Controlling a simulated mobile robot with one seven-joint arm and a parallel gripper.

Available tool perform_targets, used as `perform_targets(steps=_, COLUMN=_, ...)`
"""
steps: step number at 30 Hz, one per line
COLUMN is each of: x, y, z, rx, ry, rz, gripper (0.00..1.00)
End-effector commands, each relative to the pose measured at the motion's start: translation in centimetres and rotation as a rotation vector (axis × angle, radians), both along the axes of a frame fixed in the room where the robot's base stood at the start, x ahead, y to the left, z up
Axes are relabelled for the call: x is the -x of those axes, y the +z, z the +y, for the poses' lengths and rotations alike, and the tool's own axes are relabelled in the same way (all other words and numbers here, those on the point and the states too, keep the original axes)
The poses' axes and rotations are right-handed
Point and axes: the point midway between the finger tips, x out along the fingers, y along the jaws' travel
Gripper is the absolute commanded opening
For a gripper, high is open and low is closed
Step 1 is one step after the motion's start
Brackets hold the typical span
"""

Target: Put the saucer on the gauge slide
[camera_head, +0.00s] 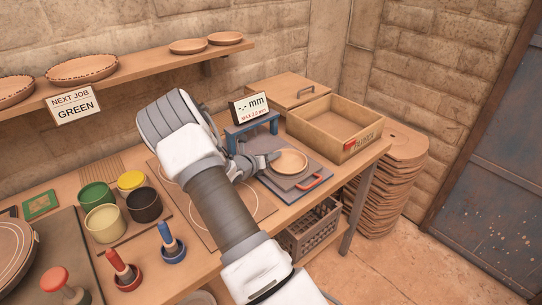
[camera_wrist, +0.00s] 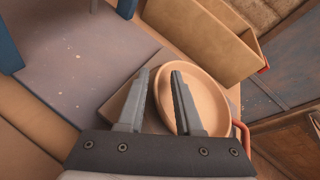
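The saucer (camera_head: 291,161), a shallow round tan dish, lies on the gauge slide (camera_head: 300,183), a dark plate with a red handle at its front right. In the wrist view the saucer (camera_wrist: 205,100) is right of centre, partly covered by a finger. My gripper (camera_wrist: 160,72) is open at the saucer's left side. Its right finger overlaps the saucer and its left finger is outside the rim, with a gap between them. In the head view my gripper (camera_head: 262,163) is small and partly hidden by my wrist. The blue gauge frame (camera_head: 252,130) stands behind, below a display reading "-.- mm".
An open wooden crate (camera_head: 340,144) stands right behind the slide, beside a lidded box (camera_head: 285,92). Coloured pots (camera_head: 104,222) and stamps stand at the left of the bench. A shelf (camera_head: 140,83) with saucers runs above; its sign (camera_head: 74,104) reads "NEXT JOB GREEN".

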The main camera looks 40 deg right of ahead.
Motion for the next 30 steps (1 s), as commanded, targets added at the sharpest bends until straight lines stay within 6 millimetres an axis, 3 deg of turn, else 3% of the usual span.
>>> perform_targets(steps=7, x=0.0, y=0.5, z=0.2, rx=-0.002, ry=0.002, rz=0.000, gripper=0.35)
perform_targets(steps=21, x=3.2, y=3.8, z=8.5, rx=-0.002, ry=0.004, rz=0.000, gripper=0.35)
perform_targets(steps=30, x=4.5, y=5.3, z=10.5, rx=-0.026, ry=-0.029, rz=-0.034, gripper=0.35)
